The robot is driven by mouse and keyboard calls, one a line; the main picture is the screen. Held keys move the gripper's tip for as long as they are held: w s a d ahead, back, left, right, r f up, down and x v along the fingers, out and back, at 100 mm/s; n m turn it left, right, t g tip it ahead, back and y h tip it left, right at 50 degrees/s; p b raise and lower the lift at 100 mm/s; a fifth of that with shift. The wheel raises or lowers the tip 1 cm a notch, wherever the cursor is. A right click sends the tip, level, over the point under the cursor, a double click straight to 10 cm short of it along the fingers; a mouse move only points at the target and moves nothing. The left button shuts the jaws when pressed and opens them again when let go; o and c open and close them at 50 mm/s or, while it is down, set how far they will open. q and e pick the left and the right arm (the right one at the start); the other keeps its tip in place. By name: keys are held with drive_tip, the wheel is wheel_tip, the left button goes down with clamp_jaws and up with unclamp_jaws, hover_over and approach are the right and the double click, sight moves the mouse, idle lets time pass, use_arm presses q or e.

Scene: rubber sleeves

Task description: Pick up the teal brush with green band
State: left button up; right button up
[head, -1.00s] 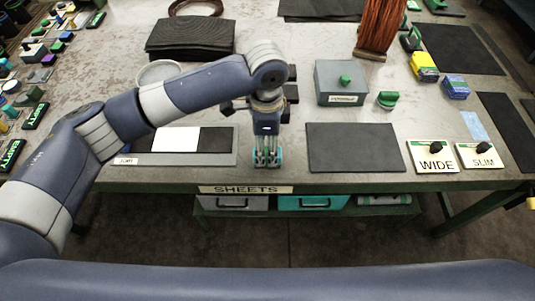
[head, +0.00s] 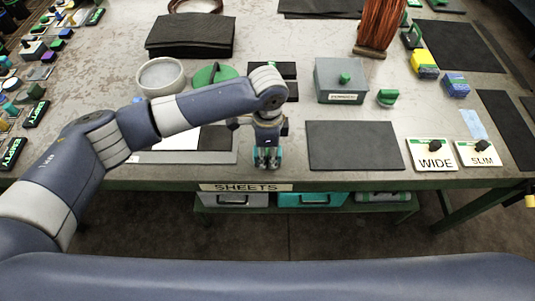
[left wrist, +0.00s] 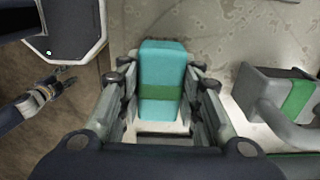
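The teal brush with a green band (left wrist: 161,75) stands out in the left wrist view, between the two fingers of my left gripper (left wrist: 161,80). The fingers lie along both its sides, with a narrow gap visible at the left side. My left gripper also shows in the head view (head: 266,158), pointing down at the front edge of the table, above the SHEETS label. In the head view the brush is mostly hidden by the gripper. Dark jointed fingers at the left of the left wrist view look like my right gripper (left wrist: 40,97); their opening is unclear.
A grey object with a green band (left wrist: 290,98) sits close right of the brush in the left wrist view. On the table, a dark sheet (head: 352,146) lies right of the gripper, a grey box (head: 340,88) behind it. A round pale dish (head: 160,78) stands behind my arm.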

sight(268, 154)
use_arm(q)
drive_tip(key=shift+r, duration=0.45)
drive_tip(key=r, duration=0.1)
drive_tip(key=s+r+b, duration=0.1)
drive_tip(key=shift+r, duration=0.3)
drive_tip(key=s+r+b, duration=0.1)
drive_tip(key=s, duration=1.4)
drive_tip(key=shift+d+r, duration=0.25)
drive_tip(key=shift+r, duration=0.05)
use_arm(e)
drive_tip(key=shift+w+f, duration=0.25)
drive_tip(key=shift+f, duration=0.3)
drive_tip(key=shift+w+f, duration=0.25)
drive_tip(key=shift+f, duration=0.3)
use_arm(q)
drive_tip(key=o, duration=0.3)
drive_tip(key=shift+c, duration=0.7)
